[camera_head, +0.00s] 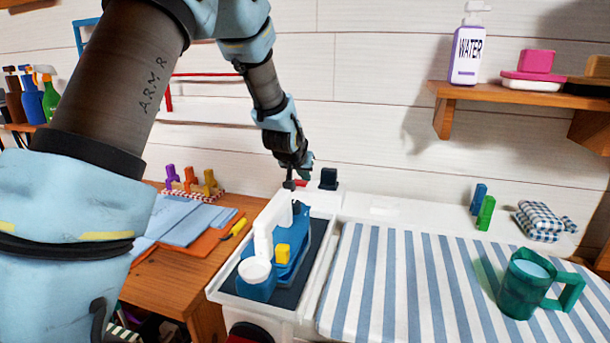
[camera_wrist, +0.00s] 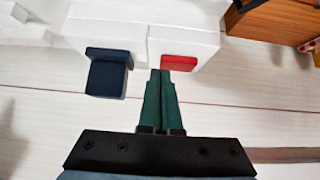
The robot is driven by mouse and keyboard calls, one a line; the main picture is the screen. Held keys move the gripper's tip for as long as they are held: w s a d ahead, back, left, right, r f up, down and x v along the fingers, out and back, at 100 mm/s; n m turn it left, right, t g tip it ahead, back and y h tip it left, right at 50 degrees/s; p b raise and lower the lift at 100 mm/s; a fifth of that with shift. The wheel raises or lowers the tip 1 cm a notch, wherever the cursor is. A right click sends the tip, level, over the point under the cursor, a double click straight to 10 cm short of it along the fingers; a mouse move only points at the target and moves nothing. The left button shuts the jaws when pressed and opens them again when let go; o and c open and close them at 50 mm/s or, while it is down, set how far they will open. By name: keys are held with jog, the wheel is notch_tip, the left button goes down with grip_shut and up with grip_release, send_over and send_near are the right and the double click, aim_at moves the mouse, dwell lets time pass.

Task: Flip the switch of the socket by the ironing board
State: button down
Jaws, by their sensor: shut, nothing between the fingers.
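The red switch (camera_head: 301,182) sits at the back end of the white ironing station, by the wall, beside a dark plug-like block (camera_head: 328,179). In the wrist view the red switch (camera_wrist: 179,62) is on a white housing (camera_wrist: 185,44), with the dark block (camera_wrist: 107,74) to its left. My gripper (camera_head: 290,184) is at the switch, its fingers closed together. In the wrist view the dark green fingertips (camera_wrist: 161,73) lie at the switch's left edge; I cannot tell whether they touch it. The striped ironing board (camera_head: 400,290) extends to the right.
A blue and white iron (camera_head: 292,247) stands on a dark rest left of the board. A green mug (camera_head: 525,285) is on the board. A wooden table (camera_head: 175,285) with folded cloth is at left.

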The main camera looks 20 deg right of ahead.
jog(key=shift+s+d+f+b, duration=0.1)
jog(key=shift+f+b, duration=0.4)
jog(key=shift+b, duration=0.15)
jog(key=shift+r, duration=0.15)
jog(key=shift+w+a+r+p, duration=0.4)
jog(key=shift+w+a, duration=0.05)
jog(key=shift+a, duration=0.1)
